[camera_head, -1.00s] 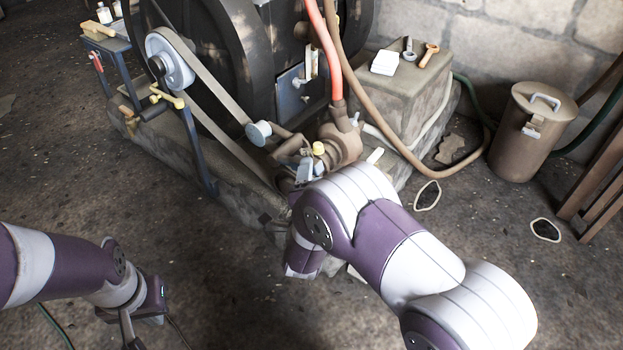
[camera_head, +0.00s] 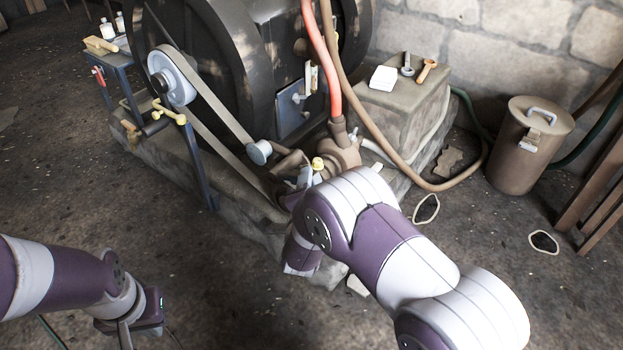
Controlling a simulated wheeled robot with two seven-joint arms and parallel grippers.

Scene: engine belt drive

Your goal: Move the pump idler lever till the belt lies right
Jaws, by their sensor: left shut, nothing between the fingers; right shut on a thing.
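The grey belt (camera_head: 222,116) runs from the pale pulley (camera_head: 172,78) at the left down to the right, where my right arm hides its lower end. A pale blue-grey round idler (camera_head: 259,152) touches or nearly touches the upper run; I cannot tell which. Beside it is the brown pump (camera_head: 343,153), with a yellow knob (camera_head: 318,163) in front. Which part is the lever is unclear. My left gripper (camera_head: 125,336) is shut and empty, low at the left, far from the belt.
A red hose (camera_head: 322,65) and a brown hose (camera_head: 372,130) rise from the pump area. A stone block (camera_head: 405,105) carries a white box and tools. A lidded bin (camera_head: 530,145) stands right. A blue-legged bench (camera_head: 124,92) stands left.

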